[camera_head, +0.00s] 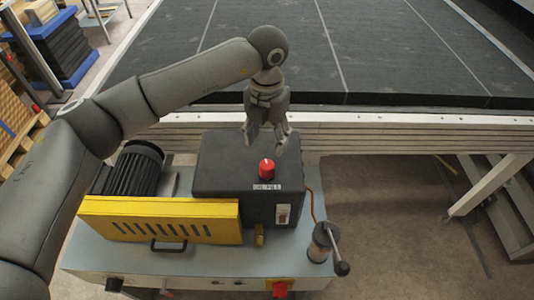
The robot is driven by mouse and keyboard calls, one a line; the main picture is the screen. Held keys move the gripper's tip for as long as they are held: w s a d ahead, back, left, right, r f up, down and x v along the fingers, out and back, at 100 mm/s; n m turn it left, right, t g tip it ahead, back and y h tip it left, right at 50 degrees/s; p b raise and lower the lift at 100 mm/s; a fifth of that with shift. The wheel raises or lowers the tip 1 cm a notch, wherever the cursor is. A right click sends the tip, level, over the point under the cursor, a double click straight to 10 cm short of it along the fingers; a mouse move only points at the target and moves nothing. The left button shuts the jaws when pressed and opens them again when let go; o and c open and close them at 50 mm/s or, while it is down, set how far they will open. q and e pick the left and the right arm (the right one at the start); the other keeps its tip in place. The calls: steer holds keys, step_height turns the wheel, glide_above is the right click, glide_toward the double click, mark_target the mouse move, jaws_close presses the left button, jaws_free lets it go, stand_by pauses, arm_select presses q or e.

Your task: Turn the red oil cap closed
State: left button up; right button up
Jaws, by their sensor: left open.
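The red oil cap (267,169) stands upright on top of a dark box (228,173) on the machine, near the box's front edge. A small label strip lies just in front of it. My left gripper (266,146) points down above and slightly behind the cap. It is open and empty, with its fingers apart. The fingertips appear a little above the cap, and I see no contact. My right gripper is not in view.
A yellow guard (160,219) with slots and a black motor (136,165) sit left of the box. A crank handle (333,248) stands at the right. Behind is a large dark conveyor bed (400,60) with a metal edge. Open floor lies at the right.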

mark_target(267, 164)
arm_select(q)
steer(key=f+p, duration=0.1)
steer(key=f, duration=0.1)
steer(key=s+f+p, duration=0.1)
steer(key=f, duration=0.2)
steer(key=shift+s+f, duration=0.1)
steer(key=shift+f, duration=0.2)
steer(key=f, duration=0.1)
steer(key=f+p, duration=0.1)
steer(key=shift+w+f, duration=0.2)
steer(key=shift+f, duration=0.85)
steer(key=c, duration=0.8)
steer(key=shift+c, duration=1.2)
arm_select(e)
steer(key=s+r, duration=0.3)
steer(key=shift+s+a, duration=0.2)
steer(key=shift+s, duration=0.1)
